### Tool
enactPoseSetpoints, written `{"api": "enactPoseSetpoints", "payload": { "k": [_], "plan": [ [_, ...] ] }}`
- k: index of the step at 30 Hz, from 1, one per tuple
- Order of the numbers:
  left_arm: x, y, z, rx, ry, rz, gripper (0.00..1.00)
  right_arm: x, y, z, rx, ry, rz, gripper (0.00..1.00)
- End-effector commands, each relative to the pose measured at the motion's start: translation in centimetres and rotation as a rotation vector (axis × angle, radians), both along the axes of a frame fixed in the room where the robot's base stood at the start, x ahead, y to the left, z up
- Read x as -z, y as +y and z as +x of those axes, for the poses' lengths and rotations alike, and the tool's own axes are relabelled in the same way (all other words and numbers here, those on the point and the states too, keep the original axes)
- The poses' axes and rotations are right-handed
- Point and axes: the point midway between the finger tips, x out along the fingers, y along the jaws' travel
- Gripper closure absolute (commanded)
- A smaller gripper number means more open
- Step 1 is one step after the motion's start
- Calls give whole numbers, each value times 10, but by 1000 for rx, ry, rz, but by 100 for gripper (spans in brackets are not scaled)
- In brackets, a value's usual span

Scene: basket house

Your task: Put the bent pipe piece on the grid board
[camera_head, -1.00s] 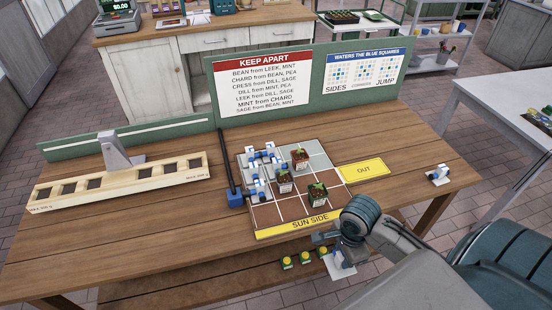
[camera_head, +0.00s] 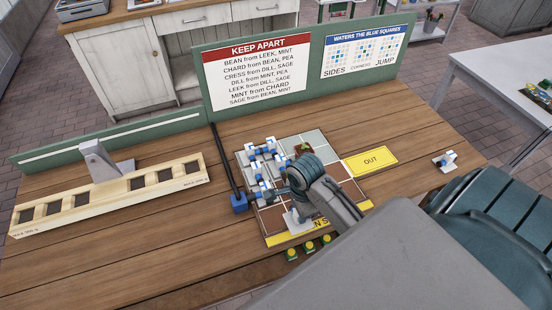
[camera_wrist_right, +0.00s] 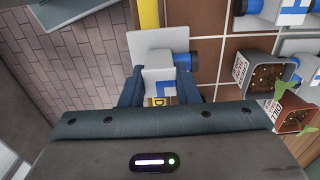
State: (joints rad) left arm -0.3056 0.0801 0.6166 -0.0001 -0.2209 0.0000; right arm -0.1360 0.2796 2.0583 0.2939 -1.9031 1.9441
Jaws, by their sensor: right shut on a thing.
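My right gripper (camera_head: 292,200) is over the lower left part of the grid board (camera_head: 315,138). In the right wrist view the gripper (camera_wrist_right: 158,88) is shut on the bent pipe piece (camera_wrist_right: 160,62). The piece has a pale square base, a blue L mark and a blue end pointing right. In the head view its pale base (camera_head: 298,222) shows near the yellow SUN SIDE strip (camera_head: 275,239). I cannot tell whether the base touches the board. My arm hides part of the board. My left gripper is out of view.
Several blue-and-white pipe pieces (camera_head: 268,150) fill the board's left side. Potted seedlings (camera_wrist_right: 262,76) stand beside the gripper. A dark rod with a blue block (camera_head: 239,202) lies left of the board. The OUT card (camera_head: 371,160) and another pipe piece (camera_head: 445,161) are at right.

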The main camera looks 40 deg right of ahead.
Motion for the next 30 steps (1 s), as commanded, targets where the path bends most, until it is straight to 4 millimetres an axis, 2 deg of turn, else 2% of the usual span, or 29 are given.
{"api": "enactPoseSetpoints", "payload": {
  "k": [1, 6, 14, 21, 30],
  "plan": [
    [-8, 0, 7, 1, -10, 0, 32, -3, 8, 13, 3, -2, 7, 95],
    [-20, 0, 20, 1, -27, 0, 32, 1, 26, 44, 0, 1, 4, 95],
    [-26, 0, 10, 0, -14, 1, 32, 5, 38, 66, 0, 1, 2, 95],
    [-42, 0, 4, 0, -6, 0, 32, 37, 37, 67, 0, 3, -1, 95],
    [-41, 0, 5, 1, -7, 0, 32, 43, 37, 67, 0, -1, -1, 95]
  ]
}}
